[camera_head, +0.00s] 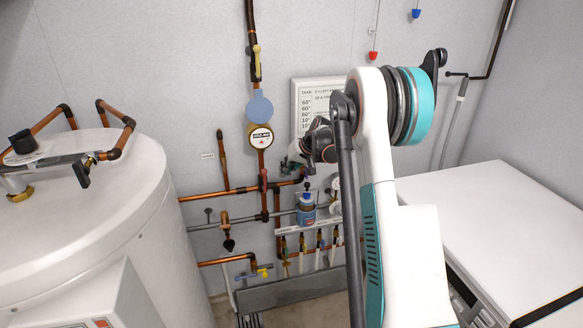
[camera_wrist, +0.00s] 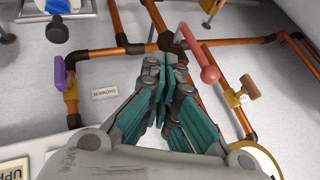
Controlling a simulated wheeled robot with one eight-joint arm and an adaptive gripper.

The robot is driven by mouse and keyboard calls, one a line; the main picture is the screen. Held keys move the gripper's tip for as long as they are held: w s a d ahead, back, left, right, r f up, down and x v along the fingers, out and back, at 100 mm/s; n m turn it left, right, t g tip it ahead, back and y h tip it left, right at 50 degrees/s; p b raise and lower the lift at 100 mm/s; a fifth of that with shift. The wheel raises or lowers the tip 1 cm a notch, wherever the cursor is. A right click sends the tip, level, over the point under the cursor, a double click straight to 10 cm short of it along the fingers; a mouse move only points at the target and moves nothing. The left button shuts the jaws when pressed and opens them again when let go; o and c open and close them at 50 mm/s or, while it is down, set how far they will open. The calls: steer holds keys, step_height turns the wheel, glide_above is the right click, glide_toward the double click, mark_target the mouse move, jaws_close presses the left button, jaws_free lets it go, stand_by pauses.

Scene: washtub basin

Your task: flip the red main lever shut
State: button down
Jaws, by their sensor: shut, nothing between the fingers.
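The red lever (camera_wrist: 196,55) shows in the wrist view as a short arm with a rounded end. It slants down and to the right from a valve on a copper pipe. My gripper (camera_wrist: 164,62) is shut and empty, its teal fingers together just left of the lever. I cannot tell whether the fingertips touch it. In the head view my gripper (camera_head: 292,163) is near the wall pipes, partly hidden by my own wrist.
A purple-handled valve (camera_wrist: 58,74) and a brown-handled valve (camera_wrist: 249,88) flank my fingers in the wrist view. Copper pipes (camera_wrist: 110,50) run close by. In the head view, a white tank (camera_head: 90,220) stands left and a white-topped appliance (camera_head: 490,225) right.

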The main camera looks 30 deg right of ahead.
mark_target(264, 179)
steer(key=a, duration=0.1)
steer(key=w+a+b, duration=0.1)
steer(key=w+a, duration=0.1)
steer(key=a, duration=0.1)
steer(key=shift+w+f, duration=0.1)
steer(key=shift+f, duration=0.2)
steer(key=shift+w+a+r+h, duration=0.1)
steer(key=shift+a+h, duration=0.15)
steer(key=shift+h, duration=0.05)
steer(key=shift+a, duration=0.15)
